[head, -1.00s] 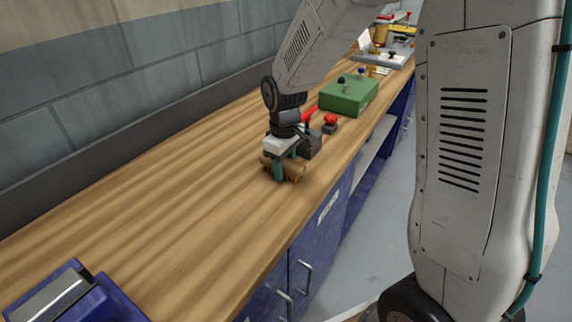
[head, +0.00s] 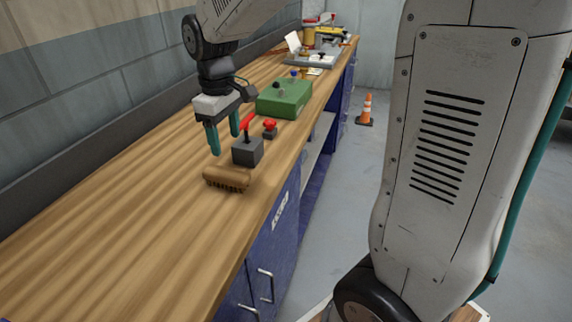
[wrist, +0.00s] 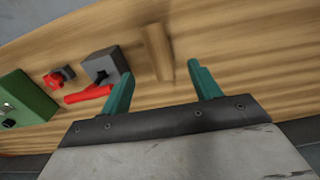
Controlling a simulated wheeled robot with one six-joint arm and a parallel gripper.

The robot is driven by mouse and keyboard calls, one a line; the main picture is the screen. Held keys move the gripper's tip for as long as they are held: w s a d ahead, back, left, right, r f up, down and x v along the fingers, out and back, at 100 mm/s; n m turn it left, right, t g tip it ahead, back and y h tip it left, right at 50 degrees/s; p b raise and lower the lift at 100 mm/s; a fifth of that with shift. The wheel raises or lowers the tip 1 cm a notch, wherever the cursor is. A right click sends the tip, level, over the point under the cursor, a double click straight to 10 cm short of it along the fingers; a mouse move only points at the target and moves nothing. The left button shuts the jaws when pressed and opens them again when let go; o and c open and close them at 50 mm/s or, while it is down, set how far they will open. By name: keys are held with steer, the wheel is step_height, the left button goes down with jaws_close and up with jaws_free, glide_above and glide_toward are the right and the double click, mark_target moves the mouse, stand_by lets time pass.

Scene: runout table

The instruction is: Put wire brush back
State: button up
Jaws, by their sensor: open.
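The wire brush (head: 227,179), a wooden block with dark bristles on its underside, lies on the wooden table near its front edge. In the wrist view the brush (wrist: 158,52) shows beyond and between my two fingertips, apart from them. My gripper (head: 226,141), with teal fingers, is open and empty above the table, behind the brush in the head view. It also shows open in the wrist view (wrist: 160,75).
A grey block (head: 247,151) with a dark post stands just beyond the brush. The near tabletop (head: 110,235) is clear. An orange cone (head: 366,108) stands on the floor.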

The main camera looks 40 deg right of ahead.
steer(key=s+d+r+m, duration=0.1)
steer(key=s+m, duration=0.1)
steer(key=s, duration=0.6)
steer(key=s+d+r+m, duration=0.1)
steer(key=s+m, duration=0.1)
steer(key=s, duration=0.6)
steer(key=s+r+m+t, duration=0.1)
steer(key=s+m, duration=0.1)
steer(key=s, duration=0.7)
steer(key=shift+d+r, duration=0.3)
steer(key=shift+d, duration=0.1)
steer(key=shift+s, duration=0.1)
